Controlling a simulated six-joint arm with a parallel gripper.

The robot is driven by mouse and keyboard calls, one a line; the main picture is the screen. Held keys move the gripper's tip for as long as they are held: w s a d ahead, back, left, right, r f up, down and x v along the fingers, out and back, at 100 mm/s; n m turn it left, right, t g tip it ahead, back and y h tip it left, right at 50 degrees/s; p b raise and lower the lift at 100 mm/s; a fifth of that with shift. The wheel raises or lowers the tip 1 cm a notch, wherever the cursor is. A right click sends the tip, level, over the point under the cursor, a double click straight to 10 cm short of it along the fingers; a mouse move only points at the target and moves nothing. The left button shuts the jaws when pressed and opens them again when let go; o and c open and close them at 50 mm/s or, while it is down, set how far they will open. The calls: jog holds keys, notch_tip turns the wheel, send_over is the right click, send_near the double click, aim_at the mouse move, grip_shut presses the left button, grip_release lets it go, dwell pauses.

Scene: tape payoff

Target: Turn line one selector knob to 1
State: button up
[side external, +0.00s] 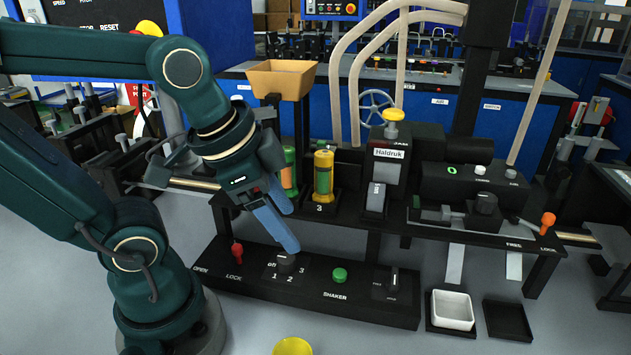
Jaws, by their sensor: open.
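The black selector knob (286,261) sits on the low front panel, with off, 1, 2 and 3 marked around it. Which mark it points to is too small to tell. My gripper (288,232) has blue fingers and is open, pointing down just above the knob. One fingertip comes close to the knob's top; whether it touches cannot be told. No object shows between the fingers.
On the same panel are a red lever (237,252) to the left, a green shaker button (340,275) and another black knob (394,281) to the right. A white tray (452,309) lies at the right.

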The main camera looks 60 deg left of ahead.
aim_at(286, 257)
jog(key=w+a+f+m+g, duration=0.1)
jog(key=f, duration=0.1)
jog(key=w+a+f+m+g, duration=0.1)
jog(key=a+f+g, duration=0.1)
jog(key=a+f+m+g, duration=0.1)
jog(key=shift+w+a+f, duration=0.35)
jog(key=shift+w+f, duration=0.05)
jog(key=shift+a+f+g, duration=0.15)
jog(key=shift+f+g, duration=0.1)
jog(key=shift+g, duration=0.05)
jog(key=shift+s+a+f, duration=0.15)
jog(key=shift+s+f, duration=0.05)
jog(key=shift+f, duration=2.55)
grip_shut()
